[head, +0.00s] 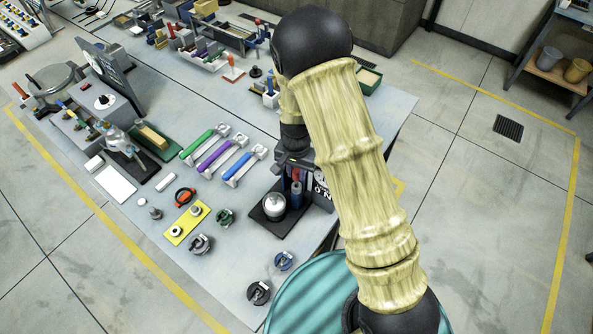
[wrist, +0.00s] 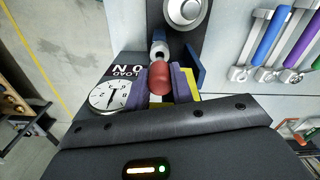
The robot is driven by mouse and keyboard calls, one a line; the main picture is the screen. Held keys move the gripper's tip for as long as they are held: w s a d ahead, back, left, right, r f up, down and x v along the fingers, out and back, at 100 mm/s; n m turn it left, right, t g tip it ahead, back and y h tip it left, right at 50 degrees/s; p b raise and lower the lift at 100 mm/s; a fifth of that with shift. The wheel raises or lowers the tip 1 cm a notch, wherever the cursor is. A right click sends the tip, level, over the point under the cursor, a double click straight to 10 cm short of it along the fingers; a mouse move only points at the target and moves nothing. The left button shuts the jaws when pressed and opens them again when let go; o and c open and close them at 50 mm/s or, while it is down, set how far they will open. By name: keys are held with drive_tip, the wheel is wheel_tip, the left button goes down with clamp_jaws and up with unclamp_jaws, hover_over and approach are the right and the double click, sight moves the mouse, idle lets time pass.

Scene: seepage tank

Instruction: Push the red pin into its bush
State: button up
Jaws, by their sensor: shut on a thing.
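My gripper (wrist: 160,84) is shut on a red, rounded piece, which I take for the red pin (wrist: 159,77), between its two fingers in the wrist view. A grey-blue cylindrical part (wrist: 159,47) lies just beyond the red piece; I cannot tell whether they are joined. In the head view my gripper (head: 294,165) is over the bench's near right part, beside a dial block, and the pin is small and partly hidden there. I cannot make out the pin's bush or whether the pin sits in it.
A dial gauge (wrist: 109,95) stands close left of the fingers in the wrist view. A silver dome (head: 274,204) sits on a black base. Green, purple and blue-handled tools (head: 204,144) and a yellow plate (head: 185,225) lie to the left. A teal drum (head: 315,295) stands by the bench's near edge.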

sight(297, 178)
drive_tip(key=shift+f+b, duration=1.45)
drive_tip(key=shift+f, duration=0.55)
drive_tip(key=o, duration=1)
drive_tip(key=shift+o, duration=0.2)
drive_tip(key=shift+w, duration=0.1)
wheel_tip(297, 178, up, 17)
drive_tip(key=b, duration=0.3)
drive_tip(key=shift+r+b, duration=0.2)
drive_tip(key=shift+b, duration=0.15)
